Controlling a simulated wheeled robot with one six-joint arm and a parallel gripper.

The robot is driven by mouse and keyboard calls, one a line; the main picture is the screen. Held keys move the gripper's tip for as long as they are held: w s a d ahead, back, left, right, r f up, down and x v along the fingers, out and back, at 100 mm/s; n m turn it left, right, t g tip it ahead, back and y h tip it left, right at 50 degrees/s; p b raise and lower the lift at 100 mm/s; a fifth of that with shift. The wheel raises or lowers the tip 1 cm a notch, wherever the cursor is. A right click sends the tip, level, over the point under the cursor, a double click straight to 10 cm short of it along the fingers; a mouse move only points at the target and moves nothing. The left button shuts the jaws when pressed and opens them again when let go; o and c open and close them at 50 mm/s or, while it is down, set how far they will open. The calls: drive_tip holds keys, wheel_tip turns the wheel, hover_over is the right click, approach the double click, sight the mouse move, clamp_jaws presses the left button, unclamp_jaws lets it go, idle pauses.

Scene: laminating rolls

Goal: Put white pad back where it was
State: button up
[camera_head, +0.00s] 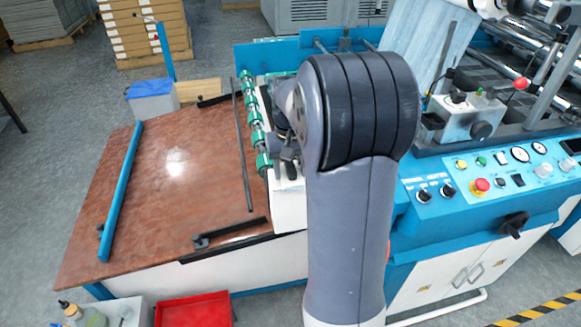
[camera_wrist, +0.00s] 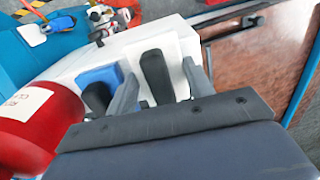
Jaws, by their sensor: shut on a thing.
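The white pad (camera_wrist: 178,58) is in the wrist view, with a black upright part like a handle on its near side. My gripper (camera_wrist: 160,72) has its grey fingers on either side of that black part and is shut on the pad. In the head view my gripper (camera_head: 286,140) is by the white ledge, mostly behind my arm; the pad cannot be made out there. I cannot tell whether the pad rests on the ledge or is held just above it.
A blue pad (camera_wrist: 98,76) with a black part stands close left of the white one. A red cylinder (camera_wrist: 38,130) is further left. The white ledge (camera_head: 288,212) borders the brown feed table (camera_head: 170,190), which is mostly clear. Green rollers (camera_head: 255,120) and the control panel (camera_head: 490,175) flank my arm.

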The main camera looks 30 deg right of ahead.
sight(291, 165)
drive_tip(key=o, duration=0.6)
wheel_tip(291, 165, up, 12)
drive_tip(key=shift+r, duration=0.1)
idle(0.4)
